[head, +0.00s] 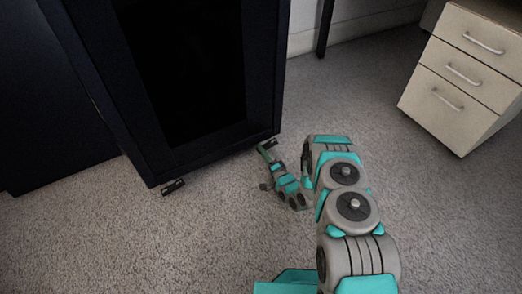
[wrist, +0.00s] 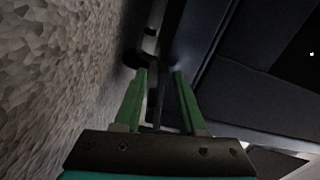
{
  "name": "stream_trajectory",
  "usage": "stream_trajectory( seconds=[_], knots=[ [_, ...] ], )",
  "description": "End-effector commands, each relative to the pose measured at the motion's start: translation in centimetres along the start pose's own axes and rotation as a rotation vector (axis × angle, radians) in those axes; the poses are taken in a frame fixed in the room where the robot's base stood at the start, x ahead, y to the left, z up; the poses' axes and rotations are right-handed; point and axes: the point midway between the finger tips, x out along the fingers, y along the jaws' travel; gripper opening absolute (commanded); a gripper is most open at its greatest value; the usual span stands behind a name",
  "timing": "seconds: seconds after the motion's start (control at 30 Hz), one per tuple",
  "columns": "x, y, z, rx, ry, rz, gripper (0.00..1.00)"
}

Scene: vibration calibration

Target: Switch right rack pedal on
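The tall black rack (head: 262,75) stands on the carpet at the left of the head view. Its right pedal (head: 271,142) is a small dark piece at the bottom right front corner, partly hidden by my gripper. The left pedal (head: 173,187) sits at the other front corner. My gripper (head: 264,153) is low over the carpet, right by the right pedal. In the wrist view my gripper (wrist: 160,73) has its two green fingers apart with a gap between them. A dark rounded part under the rack (wrist: 136,57) shows just beyond the left fingertip. I cannot tell whether they touch, or the pedal's setting.
A beige drawer cabinet (head: 465,75) stands at the upper right. A thin dark leg (head: 325,28) stands near the back wall. Another dark cabinet (head: 50,110) is at the far left. Grey carpet (head: 200,245) is clear in front of the rack.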

Motion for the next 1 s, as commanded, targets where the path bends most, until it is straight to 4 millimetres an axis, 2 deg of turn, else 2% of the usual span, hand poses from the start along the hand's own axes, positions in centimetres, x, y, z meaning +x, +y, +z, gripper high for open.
stream_trajectory(
  seconds=[0.2,0.4,1.0],
  knots=[
    [-3.8,-0.1,-0.2,0.002,0.005,0.001,0.40],
    [-5.7,0.0,0.0,0.002,0.001,0.002,0.40],
    [-6.0,-0.1,0.0,0.000,0.001,-0.001,0.40]
  ],
)
